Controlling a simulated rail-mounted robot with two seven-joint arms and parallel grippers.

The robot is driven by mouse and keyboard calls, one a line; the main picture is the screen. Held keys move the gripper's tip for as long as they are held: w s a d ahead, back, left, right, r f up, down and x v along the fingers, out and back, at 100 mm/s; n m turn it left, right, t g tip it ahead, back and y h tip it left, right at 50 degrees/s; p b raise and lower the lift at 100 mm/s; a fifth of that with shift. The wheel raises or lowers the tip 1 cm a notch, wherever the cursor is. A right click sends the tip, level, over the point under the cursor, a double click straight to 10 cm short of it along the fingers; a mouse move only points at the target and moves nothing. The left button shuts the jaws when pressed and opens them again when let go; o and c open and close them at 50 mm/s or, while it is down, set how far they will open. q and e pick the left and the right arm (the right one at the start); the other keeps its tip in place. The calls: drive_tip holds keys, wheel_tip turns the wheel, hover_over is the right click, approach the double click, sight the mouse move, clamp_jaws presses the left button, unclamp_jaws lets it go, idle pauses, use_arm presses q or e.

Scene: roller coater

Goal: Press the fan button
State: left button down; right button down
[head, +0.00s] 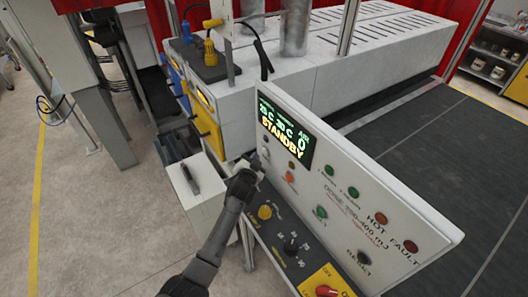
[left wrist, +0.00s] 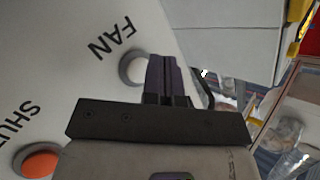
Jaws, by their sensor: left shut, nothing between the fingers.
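The fan button (left wrist: 132,68) is a round pale button in a ring on the white panel, next to the word FAN in the left wrist view. My left gripper (left wrist: 165,72) is shut and empty. Its dark fingertips overlap the right edge of the button in that view; whether they touch it, I cannot tell. In the head view my left gripper (head: 254,165) is at the left end of the control panel (head: 390,215), below the display, and I cannot make out the fan button clearly there. My right gripper is not in view.
An orange button (left wrist: 38,162) marked SHU… sits near the fan button. The lit display (head: 283,133) reads STANDBY. Several other buttons, knobs and a red switch (head: 327,291) are on the panel. A dark conveyor belt (head: 440,150) lies behind it.

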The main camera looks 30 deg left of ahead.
use_arm(q)
drive_tip(key=s+p, duration=0.1)
drive_tip(key=s+a, duration=0.1)
drive_tip(key=s, duration=0.1)
drive_tip(key=s+p, duration=0.1)
drive_tip(key=shift+s+a+p, duration=0.15)
drive_tip(key=shift+a+p, duration=0.2)
drive_tip(key=shift+a, duration=0.05)
idle(0.6)
